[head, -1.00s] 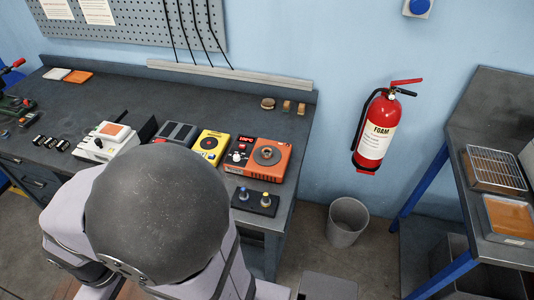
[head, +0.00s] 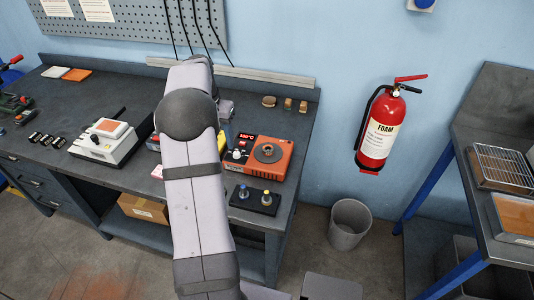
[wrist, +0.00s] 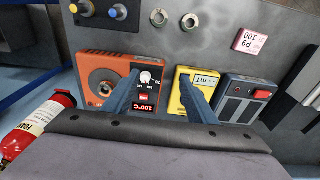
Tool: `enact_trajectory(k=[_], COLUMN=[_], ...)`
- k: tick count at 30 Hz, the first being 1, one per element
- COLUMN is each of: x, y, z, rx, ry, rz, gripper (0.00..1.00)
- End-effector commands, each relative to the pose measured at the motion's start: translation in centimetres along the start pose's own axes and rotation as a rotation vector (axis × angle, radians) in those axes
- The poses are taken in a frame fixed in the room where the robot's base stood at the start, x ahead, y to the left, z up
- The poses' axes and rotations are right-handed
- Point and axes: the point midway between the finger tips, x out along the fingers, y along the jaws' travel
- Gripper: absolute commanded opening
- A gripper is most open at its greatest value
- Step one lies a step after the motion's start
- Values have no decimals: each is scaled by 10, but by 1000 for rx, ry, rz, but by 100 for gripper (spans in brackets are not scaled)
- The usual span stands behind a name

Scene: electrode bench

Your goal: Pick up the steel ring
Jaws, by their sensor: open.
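Two small metal rings lie flat on the bench in the wrist view, a left ring (wrist: 158,17) and a right ring (wrist: 190,22). The rings lie beyond the fingertips, towards the top of the wrist view. In the head view I cannot make out the rings; my arm covers that part of the bench.
An orange hotplate (head: 258,160) and a yellow meter (wrist: 195,95) stand close below the fingers. A black stand with knobs (head: 255,200) and a pink block (wrist: 249,40) flank the rings. A grey device (wrist: 245,98) sits beside the meter. Bare bench surrounds the rings.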

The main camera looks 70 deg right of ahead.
Motion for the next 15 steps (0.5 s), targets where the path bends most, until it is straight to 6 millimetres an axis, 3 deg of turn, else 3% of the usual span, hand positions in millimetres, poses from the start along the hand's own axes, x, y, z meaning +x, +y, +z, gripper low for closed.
enact_trajectory(k=[1, 3, 6, 10, 15], x=[10, 16, 22, 26, 27], y=[26, 57, 92, 119, 128], z=[-23, -46, -69, -83, -87], rx=[84, 179, 281, 355, 379], ry=[4, 11, 20, 27, 29], rz=[8, 18, 28, 35, 38], gripper=[52, 52, 52, 52, 52])
